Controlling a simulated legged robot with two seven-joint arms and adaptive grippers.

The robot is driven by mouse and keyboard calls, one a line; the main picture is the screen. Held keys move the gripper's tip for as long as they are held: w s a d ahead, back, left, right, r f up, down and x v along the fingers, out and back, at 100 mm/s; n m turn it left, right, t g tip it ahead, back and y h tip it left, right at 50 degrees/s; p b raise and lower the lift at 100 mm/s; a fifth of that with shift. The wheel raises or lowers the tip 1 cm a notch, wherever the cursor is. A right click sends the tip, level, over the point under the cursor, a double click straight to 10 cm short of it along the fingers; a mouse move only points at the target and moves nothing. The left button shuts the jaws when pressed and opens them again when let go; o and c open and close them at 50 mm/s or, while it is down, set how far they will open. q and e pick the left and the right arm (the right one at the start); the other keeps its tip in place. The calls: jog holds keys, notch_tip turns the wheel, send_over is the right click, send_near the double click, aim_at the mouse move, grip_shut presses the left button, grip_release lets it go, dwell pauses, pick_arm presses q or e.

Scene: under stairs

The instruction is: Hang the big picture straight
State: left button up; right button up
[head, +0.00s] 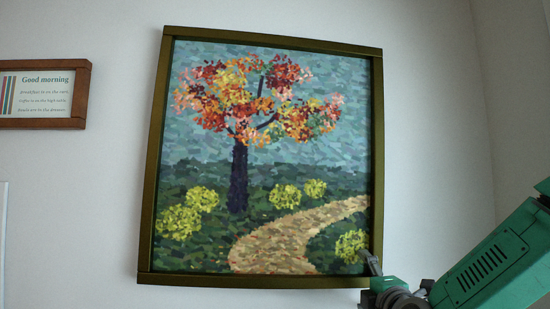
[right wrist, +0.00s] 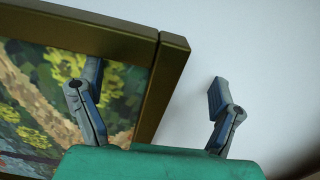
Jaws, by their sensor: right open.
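The big picture (head: 262,44) hangs on the white wall in the head view, an autumn tree painting in a dark olive-gold frame. It looks tilted a little clockwise: its top edge slopes down to the right. My right gripper (head: 373,264) is at its lower right corner, partly hidden by its own links. In the right wrist view, the right gripper (right wrist: 155,80) is open, one finger over the painting and the other over the wall, with the frame's side (right wrist: 165,85) between them. Whether a finger touches it I cannot tell. My left gripper is not in view.
A small wood-framed "Good morning" sign (head: 42,94) hangs to the left of the picture. A pale edge of something (head: 3,240) shows at the lower left. A wall corner (head: 485,110) runs down at the right. The wall between sign and picture is bare.

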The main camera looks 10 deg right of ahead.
aim_at(359, 263)
jog(key=shift+a+r, duration=0.45)
jog(key=shift+a, duration=0.3)
jog(key=shift+d+r+p, duration=0.2)
jog(key=shift+d+p, duration=0.3)
jog(key=shift+d, duration=0.1)
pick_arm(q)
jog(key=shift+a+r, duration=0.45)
pick_arm(e)
jog(key=shift+a+r, duration=0.3)
jog(key=shift+a, duration=0.2)
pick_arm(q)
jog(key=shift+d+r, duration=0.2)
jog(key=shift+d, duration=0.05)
pick_arm(e)
jog(key=shift+d+r, duration=0.2)
jog(key=shift+d, duration=0.2)
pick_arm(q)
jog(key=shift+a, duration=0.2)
pick_arm(e)
jog(key=shift+a+r, duration=0.3)
jog(key=shift+r, duration=0.1)
pick_arm(q)
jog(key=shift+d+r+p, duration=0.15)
jog(key=shift+p, duration=0.2)
pick_arm(e)
jog(key=shift+d+r, duration=0.2)
jog(key=shift+r, duration=0.05)
